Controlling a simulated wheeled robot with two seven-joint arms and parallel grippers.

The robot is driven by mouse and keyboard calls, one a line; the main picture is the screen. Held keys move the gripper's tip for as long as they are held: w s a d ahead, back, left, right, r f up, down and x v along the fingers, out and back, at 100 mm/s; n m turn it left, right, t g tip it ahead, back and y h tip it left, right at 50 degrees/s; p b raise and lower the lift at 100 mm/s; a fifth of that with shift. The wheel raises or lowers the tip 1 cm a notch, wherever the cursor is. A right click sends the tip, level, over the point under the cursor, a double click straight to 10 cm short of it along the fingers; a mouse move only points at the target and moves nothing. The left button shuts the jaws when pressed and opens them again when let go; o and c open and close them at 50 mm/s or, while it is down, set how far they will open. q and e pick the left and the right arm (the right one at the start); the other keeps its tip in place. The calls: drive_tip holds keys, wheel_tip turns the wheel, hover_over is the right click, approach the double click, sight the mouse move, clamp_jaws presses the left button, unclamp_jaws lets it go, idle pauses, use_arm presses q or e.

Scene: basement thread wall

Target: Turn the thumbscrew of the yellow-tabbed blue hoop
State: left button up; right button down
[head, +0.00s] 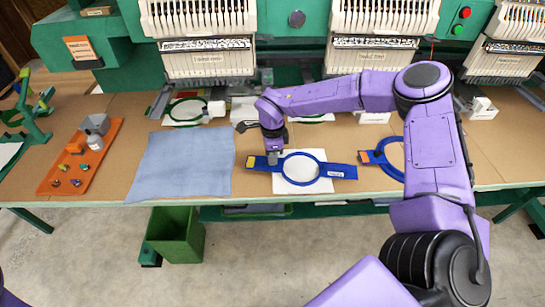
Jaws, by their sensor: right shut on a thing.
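The yellow-tabbed blue hoop (334,170) lies flat on a white sheet near the table's front edge, its yellow tab at its left end. My right gripper (273,159) points down at the left side of this hoop's ring. It is shut on the hoop's thumbscrew, which the fingers hide. How far the screw is turned does not show. My left gripper is out of view.
A second blue hoop (367,157) with an orange tab lies to the right, partly behind my right arm. Blue cloth (182,163) and an orange tray (103,148) with small parts lie to the left. Embroidery machine heads (208,62) line the back. A green bin (176,240) stands on the floor.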

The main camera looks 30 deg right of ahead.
drive_tip(key=shift+m, duration=1.3)
drive_tip(key=shift+b, duration=0.3)
drive_tip(key=c, duration=1.2)
unclamp_jaws()
drive_tip(key=shift+o, duration=0.2)
drive_tip(key=shift+r, duration=0.1)
wheel_tip(320, 180, up, 10)
drive_tip(key=b, duration=0.1)
drive_tip(key=shift+r+b, duration=0.15)
drive_tip(key=shift+b, duration=0.2)
